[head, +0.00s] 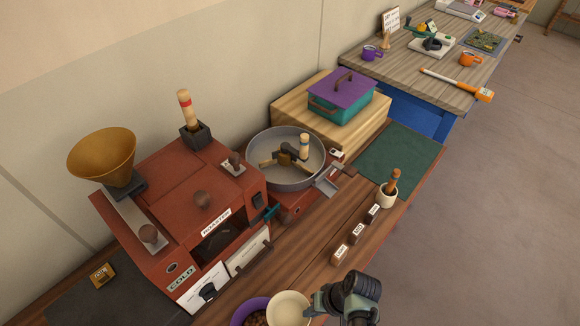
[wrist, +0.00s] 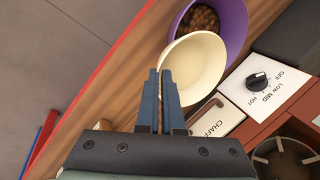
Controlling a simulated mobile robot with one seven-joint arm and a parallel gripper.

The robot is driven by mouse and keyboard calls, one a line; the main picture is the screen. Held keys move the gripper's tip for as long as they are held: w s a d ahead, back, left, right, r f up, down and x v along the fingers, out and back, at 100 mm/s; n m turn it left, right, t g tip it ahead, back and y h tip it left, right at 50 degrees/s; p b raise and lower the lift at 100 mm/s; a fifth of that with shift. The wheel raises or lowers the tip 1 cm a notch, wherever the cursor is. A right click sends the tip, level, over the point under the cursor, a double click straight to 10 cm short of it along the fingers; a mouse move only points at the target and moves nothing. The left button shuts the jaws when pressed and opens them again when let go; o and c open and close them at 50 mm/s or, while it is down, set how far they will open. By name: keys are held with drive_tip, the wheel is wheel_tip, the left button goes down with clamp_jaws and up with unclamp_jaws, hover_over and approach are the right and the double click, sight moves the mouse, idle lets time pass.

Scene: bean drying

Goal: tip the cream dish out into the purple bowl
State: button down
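The cream dish (head: 289,307) is at the bottom of the head view, right of the purple bowl (head: 237,318) and overlapping its edge. In the wrist view the cream dish (wrist: 197,68) covers part of the purple bowl (wrist: 238,40). Its visible inside looks bare. Brown beans (wrist: 203,20) lie in the purple bowl. My gripper (head: 312,303) is at the dish's right side. In the wrist view my gripper (wrist: 160,75) has its fingers close together at the dish's rim, one on each side of the wall. Whether the dish touches the bowl is unclear.
The red roaster (head: 180,210) stands behind and left, with a chaff drawer (head: 248,257) near the bowls. A round cooling pan (head: 285,180) is farther back. Small labelled blocks (head: 357,228) and a cream cup (head: 388,195) stand along the counter's right edge.

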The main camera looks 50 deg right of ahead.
drive_tip(key=shift+r, duration=0.1)
idle(0.4)
drive_tip(key=shift+s+a+r+p, duration=0.25)
drive_tip(key=shift+s+r+p, duration=0.2)
drive_tip(key=shift+s+p, duration=0.35)
drive_tip(key=shift+s+a+r+p, duration=0.2)
drive_tip(key=shift+s+r+p, duration=0.25)
drive_tip(key=shift+s+p, duration=0.35)
drive_tip(key=shift+s+a+r+p, duration=0.25)
drive_tip(key=shift+s+r+p, duration=0.2)
drive_tip(key=shift+s+p, duration=0.3)
drive_tip(key=shift+s, duration=0.1)
